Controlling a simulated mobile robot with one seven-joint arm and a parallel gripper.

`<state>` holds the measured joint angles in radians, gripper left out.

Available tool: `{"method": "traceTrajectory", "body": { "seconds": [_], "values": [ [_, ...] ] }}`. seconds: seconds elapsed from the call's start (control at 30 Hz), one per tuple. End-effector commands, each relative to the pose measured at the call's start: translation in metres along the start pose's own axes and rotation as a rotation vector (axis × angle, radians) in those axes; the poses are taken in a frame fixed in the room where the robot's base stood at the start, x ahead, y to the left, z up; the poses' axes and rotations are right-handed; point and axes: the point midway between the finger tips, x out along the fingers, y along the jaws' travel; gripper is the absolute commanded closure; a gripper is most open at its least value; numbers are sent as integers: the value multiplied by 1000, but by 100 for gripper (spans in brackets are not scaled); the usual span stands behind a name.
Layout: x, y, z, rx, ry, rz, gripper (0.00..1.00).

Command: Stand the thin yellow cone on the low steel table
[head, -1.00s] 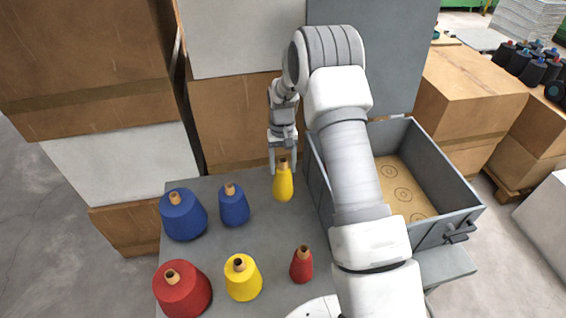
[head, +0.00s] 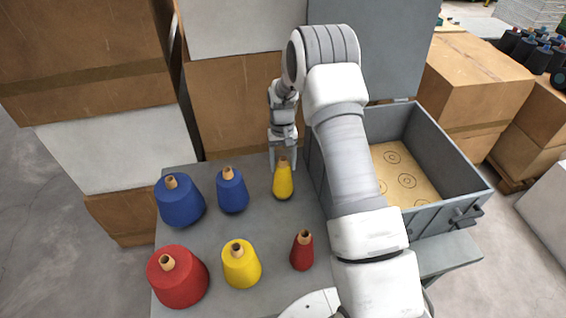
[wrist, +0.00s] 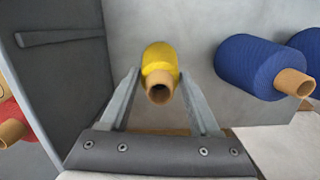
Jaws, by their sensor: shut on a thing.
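The thin yellow cone (head: 283,183), with a brown tube tip, is upright near the far edge of the grey steel table (head: 270,225). My gripper (head: 283,163) reaches down to it from behind, and its fingers are shut on the cone's tip. In the wrist view the cone (wrist: 160,62) shows end-on between the two fingers (wrist: 160,95). I cannot tell whether its base touches the tabletop or hangs just above it.
A thick blue cone (head: 180,203), a thin blue cone (head: 232,192), a thick red cone (head: 177,280), a thick yellow cone (head: 241,266) and a thin red cone (head: 302,253) stand around. A grey open box (head: 465,190) stands right. Cartons (head: 245,105) rise behind.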

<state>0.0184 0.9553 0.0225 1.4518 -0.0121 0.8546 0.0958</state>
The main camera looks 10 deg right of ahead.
Motion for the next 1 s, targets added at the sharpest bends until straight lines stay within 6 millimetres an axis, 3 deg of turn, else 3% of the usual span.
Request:
{"method": "traceTrajectory", "body": {
  "seconds": [0.43,0.47,0.6,0.67,1.0],
  "values": [
    [8,0,-1,0,0,0,100],
    [7,0,-1,0,1,0,35],
    [7,0,-1,0,0,0,10],
    [7,0,-1,0,0,0,2],
    [4,0,-1,0,0,0,2]
  ]
}}
